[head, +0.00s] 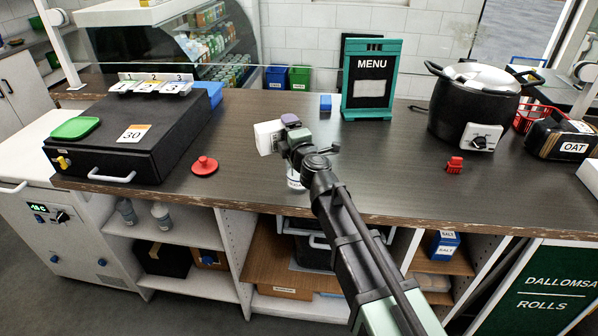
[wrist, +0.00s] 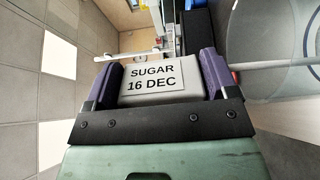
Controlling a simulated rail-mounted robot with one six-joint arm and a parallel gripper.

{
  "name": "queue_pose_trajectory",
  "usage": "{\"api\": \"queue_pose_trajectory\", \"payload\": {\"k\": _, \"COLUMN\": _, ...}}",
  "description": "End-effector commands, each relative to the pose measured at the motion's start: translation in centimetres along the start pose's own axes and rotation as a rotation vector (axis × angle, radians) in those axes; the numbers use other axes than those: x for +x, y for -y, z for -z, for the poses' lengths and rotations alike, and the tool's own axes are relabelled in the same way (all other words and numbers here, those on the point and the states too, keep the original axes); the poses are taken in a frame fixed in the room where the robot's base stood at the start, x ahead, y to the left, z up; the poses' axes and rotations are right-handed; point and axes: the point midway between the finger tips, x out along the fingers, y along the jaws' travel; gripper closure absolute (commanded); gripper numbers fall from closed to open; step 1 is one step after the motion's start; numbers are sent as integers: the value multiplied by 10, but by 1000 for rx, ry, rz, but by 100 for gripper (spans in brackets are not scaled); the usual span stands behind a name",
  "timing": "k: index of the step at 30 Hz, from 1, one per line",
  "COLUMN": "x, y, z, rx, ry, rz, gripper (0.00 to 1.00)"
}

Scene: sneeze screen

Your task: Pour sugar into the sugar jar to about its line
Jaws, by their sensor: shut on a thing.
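My gripper (head: 289,123) is over the middle of the counter, near its front half. Its purple fingers are shut on a white sugar box (head: 267,137), held above the counter and tilted. In the wrist view the box (wrist: 152,82) sits between both fingers, its label reading "SUGAR 16 DEC". A pale, clear round thing (head: 294,181) shows under my wrist on the counter, mostly hidden by my arm; it may be the sugar jar. A large see-through rounded shape (wrist: 262,50) fills the right of the wrist view, close to the box. No fill line or sugar level can be made out.
A red-knobbed lid (head: 204,167) lies left of my gripper, beside a black cash drawer (head: 140,140). A menu stand (head: 370,80) and a blue block (head: 325,103) stand behind. A black cooker (head: 472,112) and red clip (head: 454,165) are to the right.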

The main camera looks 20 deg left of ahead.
Motion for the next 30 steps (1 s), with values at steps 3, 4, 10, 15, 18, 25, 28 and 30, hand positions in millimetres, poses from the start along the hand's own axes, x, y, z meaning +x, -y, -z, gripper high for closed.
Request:
{"api": "queue_pose_trajectory", "payload": {"k": 3, "x": 0, "y": 0, "z": 0, "rx": 0, "ry": 0, "rz": 0, "gripper": 51}}
{"api": "queue_pose_trajectory", "payload": {"k": 4, "x": 0, "y": 0, "z": 0, "rx": 0, "ry": 0, "rz": 0, "gripper": 51}}
{"api": "queue_pose_trajectory", "payload": {"k": 10, "x": 0, "y": 0, "z": 0, "rx": 10, "ry": 12, "rz": 1, "gripper": 51}}
{"api": "queue_pose_trajectory", "payload": {"k": 15, "x": 1, "y": 0, "z": -1, "rx": 27, "ry": 32, "rz": 3, "gripper": 51}}
{"api": "queue_pose_trajectory", "payload": {"k": 18, "x": 1, "y": 0, "z": -1, "rx": 27, "ry": 32, "rz": 3, "gripper": 51}}
{"api": "queue_pose_trajectory", "payload": {"k": 25, "x": 1, "y": 0, "z": -1, "rx": 26, "ry": 32, "rz": 3, "gripper": 51}}
{"api": "queue_pose_trajectory", "payload": {"k": 28, "x": 1, "y": 0, "z": -1, "rx": 26, "ry": 32, "rz": 3, "gripper": 51}}
{"api": "queue_pose_trajectory", "payload": {"k": 30, "x": 1, "y": 0, "z": -1, "rx": 26, "ry": 32, "rz": 3, "gripper": 51}}
